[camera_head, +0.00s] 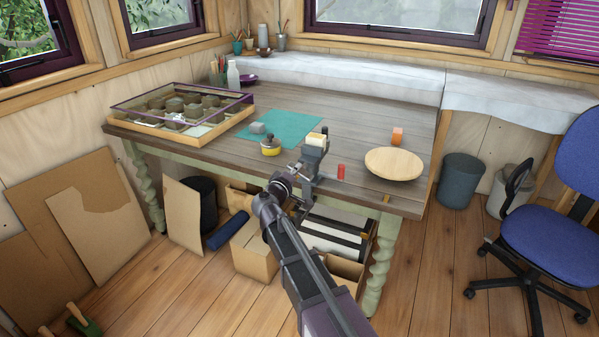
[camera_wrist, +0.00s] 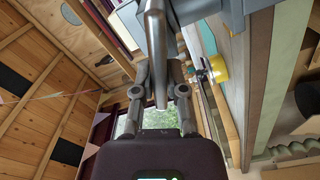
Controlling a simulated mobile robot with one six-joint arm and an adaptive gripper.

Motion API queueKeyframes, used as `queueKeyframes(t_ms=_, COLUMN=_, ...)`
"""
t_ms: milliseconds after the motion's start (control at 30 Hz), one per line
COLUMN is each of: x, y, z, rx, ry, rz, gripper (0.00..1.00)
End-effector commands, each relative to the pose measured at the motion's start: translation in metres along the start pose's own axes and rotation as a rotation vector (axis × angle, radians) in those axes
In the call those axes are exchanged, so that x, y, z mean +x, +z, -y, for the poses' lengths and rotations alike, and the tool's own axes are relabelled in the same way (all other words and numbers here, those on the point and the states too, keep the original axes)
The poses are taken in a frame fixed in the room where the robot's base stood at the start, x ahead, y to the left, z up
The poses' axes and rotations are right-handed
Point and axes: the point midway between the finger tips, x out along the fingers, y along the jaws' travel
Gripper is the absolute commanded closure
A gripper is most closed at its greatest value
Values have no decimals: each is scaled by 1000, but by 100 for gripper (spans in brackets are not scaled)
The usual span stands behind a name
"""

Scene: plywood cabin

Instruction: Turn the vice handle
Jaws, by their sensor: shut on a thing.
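The grey vice (camera_head: 314,158) is fixed at the front edge of the workbench, with a pale block (camera_head: 317,139) at its top. My gripper (camera_head: 298,187) is at the front of the vice, just below the bench top. In the wrist view my gripper (camera_wrist: 159,95) has its two fingers on either side of the vice handle (camera_wrist: 156,50), a grey metal bar, and is shut on it. The vice body (camera_wrist: 205,12) fills the top of that view. In the head view my gripper and arm largely hide the handle.
Cardboard boxes (camera_head: 253,250) stand beneath. A blue chair (camera_head: 535,215) is at right.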

Motion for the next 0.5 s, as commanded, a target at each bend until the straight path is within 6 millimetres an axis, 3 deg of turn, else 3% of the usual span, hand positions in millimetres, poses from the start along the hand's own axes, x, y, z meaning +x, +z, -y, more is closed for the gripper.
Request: queueKeyframes(t_ms=500, x=-1, y=5, z=7, rx=-487, ry=-2, rz=6, gripper=100)
